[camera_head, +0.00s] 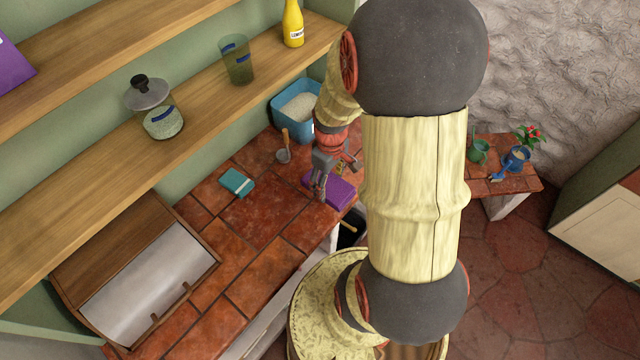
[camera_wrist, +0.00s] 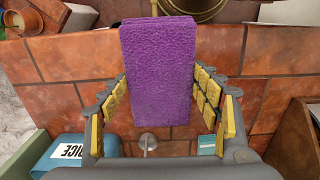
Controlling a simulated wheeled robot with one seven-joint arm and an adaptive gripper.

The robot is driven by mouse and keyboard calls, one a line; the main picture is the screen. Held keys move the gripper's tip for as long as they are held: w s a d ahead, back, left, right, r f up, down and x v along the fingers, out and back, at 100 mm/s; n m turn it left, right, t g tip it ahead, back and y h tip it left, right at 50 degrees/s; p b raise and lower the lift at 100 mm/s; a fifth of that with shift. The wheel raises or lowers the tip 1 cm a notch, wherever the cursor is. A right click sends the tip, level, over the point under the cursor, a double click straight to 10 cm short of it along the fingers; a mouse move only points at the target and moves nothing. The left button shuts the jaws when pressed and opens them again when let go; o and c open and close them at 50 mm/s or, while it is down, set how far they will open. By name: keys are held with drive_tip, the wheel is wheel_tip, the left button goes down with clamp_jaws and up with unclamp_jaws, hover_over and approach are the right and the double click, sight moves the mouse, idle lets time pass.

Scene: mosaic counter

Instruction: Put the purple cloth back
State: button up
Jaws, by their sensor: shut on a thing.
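The purple cloth (camera_head: 340,190) is a flat, folded rectangle at the front edge of the red tiled counter (camera_head: 262,193). My gripper (camera_head: 319,190) is at its left end in the head view, pointing down. In the wrist view the purple cloth (camera_wrist: 158,60) lies between the two yellow-padded fingers of my gripper (camera_wrist: 162,88), which is shut on it. Its far end sticks out beyond the fingertips. My arm and gripper hide part of it in the head view. I cannot tell whether it touches the counter.
A teal block (camera_head: 237,183), a small ladle (camera_head: 284,150) and a blue rice bin (camera_head: 298,106) stand on the counter. A wooden bread box (camera_head: 130,262) is at the left. Wooden shelves above hold a jar (camera_head: 163,122), a glass (camera_head: 237,62) and a yellow bottle (camera_head: 293,25).

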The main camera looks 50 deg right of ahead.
drive_tip(key=w+f, duration=0.1)
drive_tip(key=f, duration=0.1)
drive_tip(key=w+d+f, duration=0.1)
drive_tip(key=w+f, duration=0.1)
drive_tip(key=w+d+f, duration=0.1)
drive_tip(key=w+f, duration=0.1)
drive_tip(key=shift+f+b, duration=0.15)
drive_tip(key=shift+b, duration=0.2)
drive_tip(key=shift+f, duration=1.45)
drive_tip(key=shift+f+b, duration=0.2)
drive_tip(key=shift+b, duration=0.1)
drive_tip(key=o, duration=1.1)
